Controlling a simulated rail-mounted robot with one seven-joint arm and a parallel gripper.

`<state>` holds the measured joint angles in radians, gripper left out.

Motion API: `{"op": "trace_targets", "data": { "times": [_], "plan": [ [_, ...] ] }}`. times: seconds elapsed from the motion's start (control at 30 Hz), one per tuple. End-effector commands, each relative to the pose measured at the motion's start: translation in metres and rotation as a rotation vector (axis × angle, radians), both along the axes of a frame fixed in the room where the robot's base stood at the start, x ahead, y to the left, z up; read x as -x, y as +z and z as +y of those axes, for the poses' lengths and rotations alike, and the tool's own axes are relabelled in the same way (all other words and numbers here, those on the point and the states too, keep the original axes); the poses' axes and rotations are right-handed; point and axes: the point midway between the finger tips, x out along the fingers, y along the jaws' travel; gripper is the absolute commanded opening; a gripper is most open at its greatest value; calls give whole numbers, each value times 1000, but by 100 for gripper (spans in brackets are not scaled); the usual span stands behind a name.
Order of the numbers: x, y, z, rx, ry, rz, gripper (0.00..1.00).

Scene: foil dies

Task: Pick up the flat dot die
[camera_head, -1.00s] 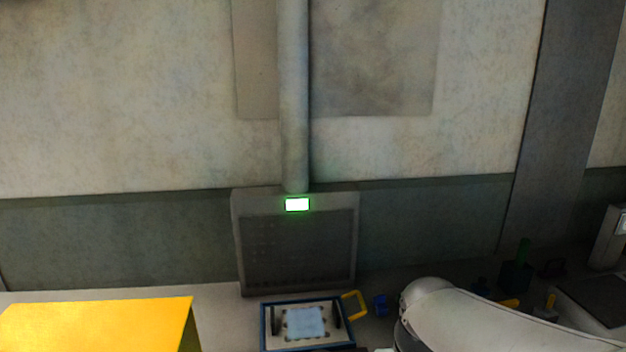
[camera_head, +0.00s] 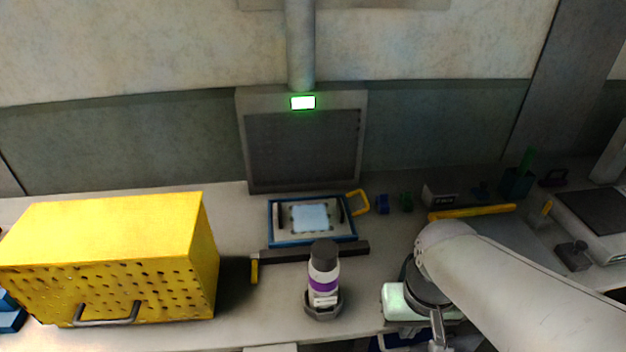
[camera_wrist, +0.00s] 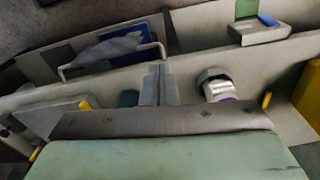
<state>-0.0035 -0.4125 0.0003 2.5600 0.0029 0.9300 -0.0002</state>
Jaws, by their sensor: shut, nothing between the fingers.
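I cannot make out a flat dot die for certain in either view. In the head view my gripper (camera_head: 437,330) is at the bottom right, partly cut off and apart from these pieces.
A yellow perforated box (camera_head: 110,265) fills the bench's left. A bottle with a purple band (camera_head: 323,280) stands in a dark holder near the front. A dark bar (camera_head: 312,251) lies behind it. A yellow bar (camera_head: 472,212) lies at the right. A vent panel (camera_head: 303,150) stands at the back.

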Motion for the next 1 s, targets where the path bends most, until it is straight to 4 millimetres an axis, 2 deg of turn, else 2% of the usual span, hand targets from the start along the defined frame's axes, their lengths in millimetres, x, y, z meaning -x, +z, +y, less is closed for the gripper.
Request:
{"op": "trace_targets", "data": {
  "times": [0.2, 0.23, 0.3, 0.37, 0.6, 0.67, 0.77, 0.87, 1.0],
  "plan": [
    [0, 0, 0, 0, 0, 0, 0],
    [0, 0, 0, 0, 0, 0, 3],
    [0, 0, 0, 0, 0, 0, 22],
    [0, 0, 0, 0, 0, 0, 36],
    [0, 0, 0, 0, 0, 0, 36],
    [-6, 1, 1, 1, 3, -5, 36],
    [-36, 5, 4, 10, 17, -29, 36],
    [-96, 15, 14, 22, 48, -77, 36],
    [-199, 26, 41, 25, 101, -164, 36]
  ]
}}
